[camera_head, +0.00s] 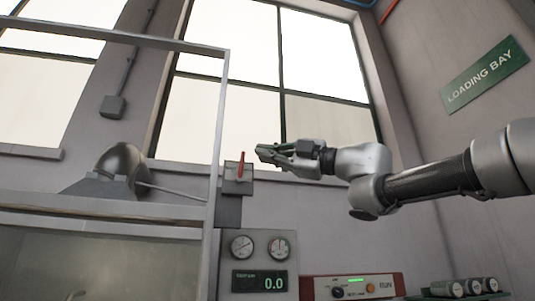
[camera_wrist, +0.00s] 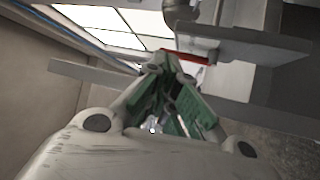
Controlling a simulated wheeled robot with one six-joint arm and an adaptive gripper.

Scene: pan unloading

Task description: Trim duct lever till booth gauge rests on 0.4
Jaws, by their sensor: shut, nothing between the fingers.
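The duct lever (camera_head: 241,165) is a red handle, standing nearly upright on a grey box beside the booth frame. In the wrist view the red lever (camera_wrist: 186,56) lies just beyond my fingertips. My gripper (camera_head: 261,152), with green finger pads, is shut and empty, just right of the lever in the head view; I cannot tell whether it touches. It also shows in the wrist view (camera_wrist: 165,64). Below the lever, a grey panel carries a digital gauge display (camera_head: 260,281) reading 0.0 in green; its small label is hard to read.
Two round dials (camera_head: 243,246) sit above the display. The booth frame (camera_head: 217,150) rises left of the lever. A red-and-white control unit (camera_head: 352,287) and several dark cylinders (camera_head: 447,289) stand lower right. A green LOADING BAY sign (camera_head: 485,74) hangs on the right wall.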

